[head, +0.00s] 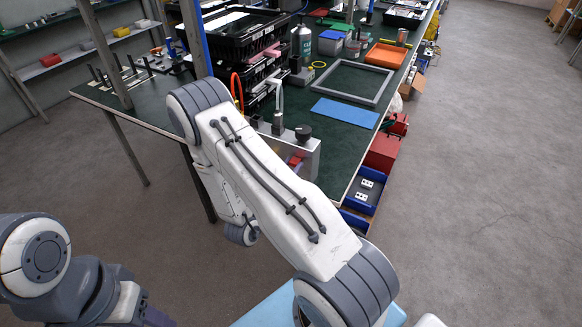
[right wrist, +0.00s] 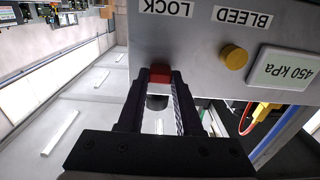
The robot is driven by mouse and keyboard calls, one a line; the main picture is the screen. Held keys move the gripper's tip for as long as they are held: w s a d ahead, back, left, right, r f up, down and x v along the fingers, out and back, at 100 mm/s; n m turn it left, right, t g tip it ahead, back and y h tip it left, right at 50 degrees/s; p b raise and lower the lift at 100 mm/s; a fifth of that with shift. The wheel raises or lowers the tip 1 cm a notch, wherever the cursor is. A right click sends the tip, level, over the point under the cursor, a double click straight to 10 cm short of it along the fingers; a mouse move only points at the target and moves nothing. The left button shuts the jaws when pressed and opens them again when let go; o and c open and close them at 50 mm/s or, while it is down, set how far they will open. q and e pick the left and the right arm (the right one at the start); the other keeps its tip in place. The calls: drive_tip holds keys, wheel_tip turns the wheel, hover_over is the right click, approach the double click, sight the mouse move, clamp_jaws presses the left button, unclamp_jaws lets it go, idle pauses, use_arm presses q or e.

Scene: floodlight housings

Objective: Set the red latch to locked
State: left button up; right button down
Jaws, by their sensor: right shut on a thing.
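The red latch (right wrist: 160,72) is a small red block at the edge of a grey metal housing (right wrist: 190,45) in the right wrist view. My right gripper (right wrist: 160,80) has a dark finger on each side of the latch and is shut on it. The word LOCK is printed on the housing beside the latch, upside down in this view. In the head view the housing (head: 309,149) stands at the table's near edge, largely behind my right arm, which hides the right gripper there. My left arm shows at lower left, with its gripper out of view.
The housing also carries a yellow knob (right wrist: 234,57) under a BLEED label and a 450 kPa display (right wrist: 284,70). Black trays (head: 235,30), a grey frame (head: 345,82) and a blue mat (head: 345,112) lie on the green table.

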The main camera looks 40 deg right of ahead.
drive_tip(key=shift+f, duration=0.15)
wheel_tip(320, 180, down, 4)
drive_tip(key=b, duration=0.3)
drive_tip(key=shift+a, duration=0.1)
drive_tip(key=c, duration=0.6)
unclamp_jaws()
drive_tip(key=shift+o, duration=0.2)
drive_tip(key=shift+r, duration=0.2)
drive_tip(key=shift+a, duration=0.1)
drive_tip(key=b+v, duration=0.1)
drive_tip(key=v, duration=0.9)
drive_tip(key=shift+s, duration=0.15)
